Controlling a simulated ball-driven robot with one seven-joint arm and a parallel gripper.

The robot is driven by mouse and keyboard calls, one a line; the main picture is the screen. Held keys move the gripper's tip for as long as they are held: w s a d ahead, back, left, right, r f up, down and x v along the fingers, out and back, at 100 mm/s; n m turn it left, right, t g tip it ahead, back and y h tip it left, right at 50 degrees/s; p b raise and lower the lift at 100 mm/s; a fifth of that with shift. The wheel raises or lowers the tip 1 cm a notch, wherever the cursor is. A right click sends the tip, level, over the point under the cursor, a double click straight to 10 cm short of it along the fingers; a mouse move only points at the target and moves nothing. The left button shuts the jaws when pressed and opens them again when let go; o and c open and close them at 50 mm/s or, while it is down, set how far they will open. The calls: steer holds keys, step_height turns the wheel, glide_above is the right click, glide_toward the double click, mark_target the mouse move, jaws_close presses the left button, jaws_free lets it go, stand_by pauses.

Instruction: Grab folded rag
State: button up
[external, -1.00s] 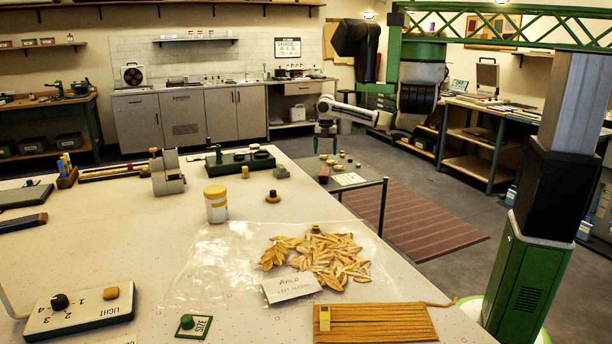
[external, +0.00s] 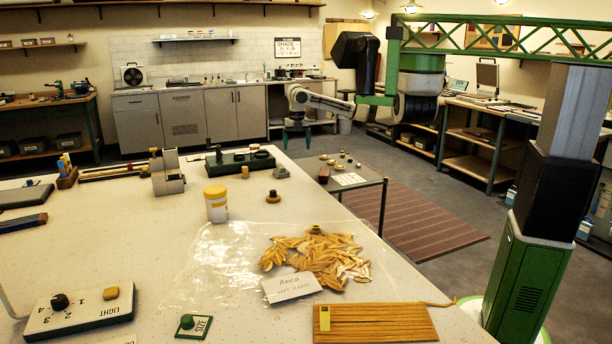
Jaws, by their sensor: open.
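I cannot make out the folded rag for certain. A small grey-green lump (external: 281,172) at the far right edge of the big speckled table (external: 130,230) may be it, but it is too small to tell. My gripper (external: 297,148) hangs pointing down beyond that edge, above and slightly right of the lump as seen here, apart from it. It is open, with nothing visible between its fingers.
A green-black block with knobs (external: 240,161) stands left of the lump, and a dark-based knob (external: 273,197) in front. A low side table (external: 372,184) stands right.

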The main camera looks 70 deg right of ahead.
mark_target(281, 166)
steer(key=a+r+n, duration=0.1)
steer(key=a, duration=0.2)
steer(key=w+a+r+b, duration=0.1)
steer(key=a, duration=0.2)
steer(key=w+a+r+n, duration=0.1)
steer(key=a, duration=0.3)
steer(key=shift+n, duration=0.3)
steer(key=shift+a+f, duration=0.15)
steer(key=shift+a, duration=0.1)
step_height(281, 166, down, 5)
steer(key=shift+a+f, duration=0.15)
steer(key=shift+f, duration=1.15)
steer(key=shift+a+f, duration=0.15)
steer(key=shift+f, duration=1.15)
steer(key=shift+c, duration=0.4)
steer(key=c, duration=1.1)
